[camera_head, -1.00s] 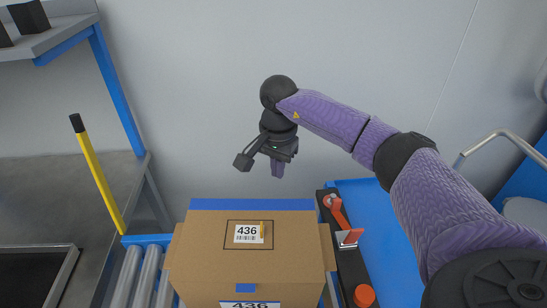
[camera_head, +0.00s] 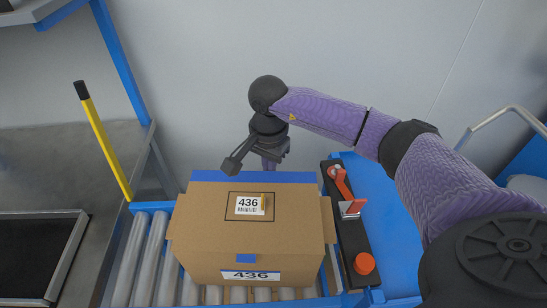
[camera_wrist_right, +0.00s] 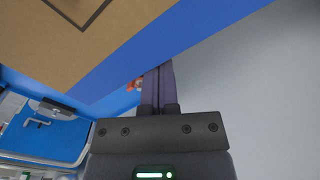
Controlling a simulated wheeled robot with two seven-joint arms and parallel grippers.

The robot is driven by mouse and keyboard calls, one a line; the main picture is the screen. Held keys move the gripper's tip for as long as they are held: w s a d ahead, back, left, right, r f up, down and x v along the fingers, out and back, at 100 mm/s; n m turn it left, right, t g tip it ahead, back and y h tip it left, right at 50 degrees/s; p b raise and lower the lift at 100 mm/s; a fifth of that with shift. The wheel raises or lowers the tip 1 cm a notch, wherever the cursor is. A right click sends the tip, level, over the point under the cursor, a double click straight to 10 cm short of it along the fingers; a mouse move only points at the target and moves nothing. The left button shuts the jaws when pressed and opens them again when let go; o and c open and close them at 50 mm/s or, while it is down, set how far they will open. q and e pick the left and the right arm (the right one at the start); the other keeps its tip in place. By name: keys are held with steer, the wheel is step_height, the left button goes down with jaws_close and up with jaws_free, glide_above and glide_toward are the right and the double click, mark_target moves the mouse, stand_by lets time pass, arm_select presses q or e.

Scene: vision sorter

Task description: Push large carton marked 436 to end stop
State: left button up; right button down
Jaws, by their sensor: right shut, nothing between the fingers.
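The large brown carton (camera_head: 215,240) marked 436 sits on the roller conveyor (camera_head: 150,255), with a blue band along its far top edge and 436 labels on its top and near side. My right gripper (camera_head: 269,165) is shut and empty, pointing down just beyond the carton's far edge. In the right wrist view its fingers (camera_wrist_right: 158,85) lie together beside the carton's blue band (camera_wrist_right: 150,50); whether they touch it I cannot tell. The carton's top also shows there (camera_wrist_right: 110,30). My left gripper is not in view.
A black rail with a red lever (camera_head: 340,182) and an orange-red knob (camera_head: 364,263) runs along the carton's right. A yellow post (camera_head: 104,142) stands at the left by a grey bench (camera_head: 60,165). A grey wall (camera_head: 190,70) is behind.

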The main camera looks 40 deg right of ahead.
steer(key=shift+a, duration=0.1)
step_height(320, 180, up, 10)
steer(key=p, duration=0.2)
